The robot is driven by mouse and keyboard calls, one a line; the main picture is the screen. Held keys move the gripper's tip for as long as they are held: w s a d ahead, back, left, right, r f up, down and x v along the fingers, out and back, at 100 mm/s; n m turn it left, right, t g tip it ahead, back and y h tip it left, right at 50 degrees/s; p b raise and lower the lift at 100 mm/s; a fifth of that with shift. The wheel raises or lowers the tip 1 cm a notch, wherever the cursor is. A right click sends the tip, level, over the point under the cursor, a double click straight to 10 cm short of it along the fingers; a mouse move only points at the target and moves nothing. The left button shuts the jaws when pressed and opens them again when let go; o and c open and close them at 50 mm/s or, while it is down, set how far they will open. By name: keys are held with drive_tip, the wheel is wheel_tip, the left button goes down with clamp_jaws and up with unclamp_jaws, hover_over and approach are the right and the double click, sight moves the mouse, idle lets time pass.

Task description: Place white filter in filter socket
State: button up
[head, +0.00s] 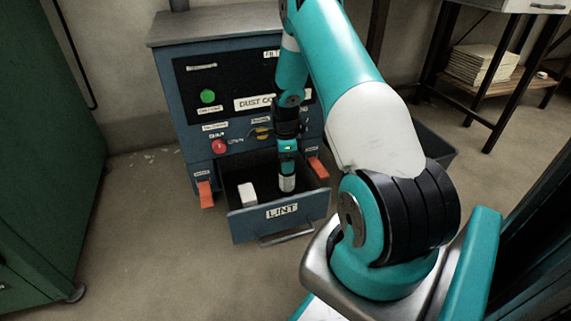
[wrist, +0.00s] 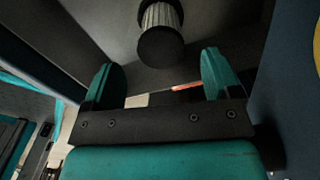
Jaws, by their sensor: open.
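The white filter is a pleated pale cylinder with a dark end cap. It shows in the wrist view (wrist: 160,28) at the top centre, just beyond and between my fingertips, with a gap on both sides. In the head view a pale grey cylinder (head: 287,184) just under my gripper appears to be this filter, inside the open lint drawer (head: 246,225). My gripper (head: 287,165) points down over the drawer. Its two teal fingers (wrist: 163,66) are spread apart with nothing touching them. I cannot make out the filter socket in either view.
A white block (head: 247,194) lies in the drawer's left part. The blue dust collector cabinet (head: 180,110) stands behind, with orange latches (head: 205,194) beside the drawer. A green cabinet (head: 45,150) stands left. Floor in front is clear.

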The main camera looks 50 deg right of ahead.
wheel_tip(320, 180, up, 5)
drive_tip(key=shift+f+p, duration=0.2)
drive_tip(key=shift+p, duration=0.6)
drive_tip(key=w+a+r+n+t+y, duration=0.1)
drive_tip(key=a+r+n, duration=0.6)
drive_tip(key=a+r, duration=0.3)
drive_tip(key=a+r+n+y, duration=0.1)
drive_tip(key=a+r+n, duration=0.65)
drive_tip(key=a, duration=0.55)
drive_tip(key=s+a+r+n, duration=0.3)
drive_tip(key=s+a+n, duration=0.3)
drive_tip(key=s, duration=0.1)
drive_tip(key=s+a+r+n+y, duration=0.1)
drive_tip(key=s+a+r+n, duration=0.3)
drive_tip(key=s+a+n, duration=0.2)
drive_tip(key=s+a+r+n+g+y, duration=0.1)
drive_tip(key=s+a+r+n, duration=0.3)
drive_tip(key=s, duration=0.5)
drive_tip(key=a+n, duration=0.2)
drive_tip(key=n, duration=0.1)
drive_tip(key=shift+a, duration=0.2)
drive_tip(key=shift+r, duration=0.1)
